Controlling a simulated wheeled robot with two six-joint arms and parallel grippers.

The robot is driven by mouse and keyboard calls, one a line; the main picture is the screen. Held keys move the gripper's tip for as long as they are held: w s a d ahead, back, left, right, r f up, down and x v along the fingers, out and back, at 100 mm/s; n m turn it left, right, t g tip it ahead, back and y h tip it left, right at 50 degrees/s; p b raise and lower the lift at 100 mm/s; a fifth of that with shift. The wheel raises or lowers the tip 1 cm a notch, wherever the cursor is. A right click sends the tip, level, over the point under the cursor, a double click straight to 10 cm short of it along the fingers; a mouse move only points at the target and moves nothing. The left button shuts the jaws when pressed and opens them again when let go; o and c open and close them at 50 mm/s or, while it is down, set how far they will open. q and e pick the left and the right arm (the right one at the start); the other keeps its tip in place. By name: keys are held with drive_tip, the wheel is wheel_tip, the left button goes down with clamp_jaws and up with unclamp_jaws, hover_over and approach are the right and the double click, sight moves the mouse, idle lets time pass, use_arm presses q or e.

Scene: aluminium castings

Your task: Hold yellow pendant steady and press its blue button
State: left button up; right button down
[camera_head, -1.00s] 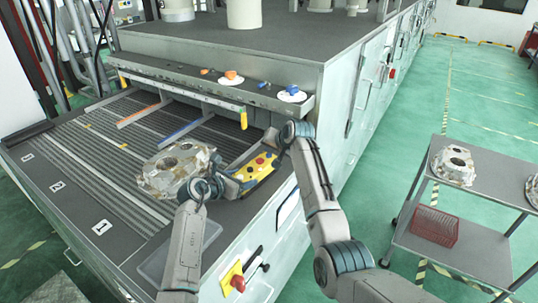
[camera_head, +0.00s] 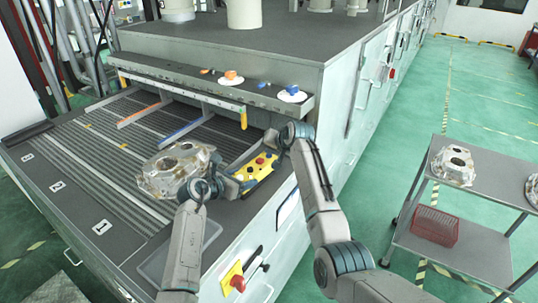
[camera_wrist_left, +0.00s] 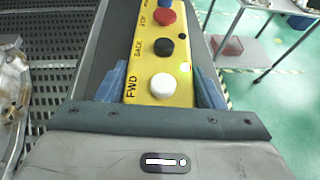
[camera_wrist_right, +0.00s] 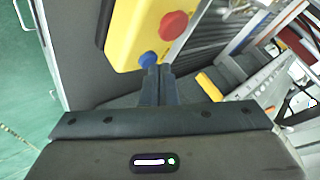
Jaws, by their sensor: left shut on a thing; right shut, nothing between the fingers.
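The yellow pendant (camera_head: 262,169) lies at the right front of the machine's deck. In the left wrist view the pendant (camera_wrist_left: 160,68) shows a white FWD button, a black BACK button and a red STOP button. My left gripper (camera_head: 236,184) is shut on its FWD end, one finger on each side. The blue button (camera_wrist_right: 149,60) is at the pendant's other end, beside a red one. My right gripper (camera_wrist_right: 157,70) is shut and empty, its fingertips right beside the blue button. I cannot tell whether they touch it.
A metal casting (camera_head: 178,170) sits on the slatted deck just left of the pendant. A ledge (camera_head: 210,88) with an orange and a blue knob runs behind. A grey cart (camera_head: 470,210) with castings and a red basket (camera_head: 435,226) stands at right.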

drive_tip(key=shift+r, duration=0.7)
drive_tip(key=shift+r, duration=0.15)
wheel_tip(320, 180, up, 5)
drive_tip(key=shift+f, duration=0.1)
idle(0.6)
use_arm(q)
drive_tip(key=o, duration=1.4)
drive_tip(key=shift+s, duration=0.1)
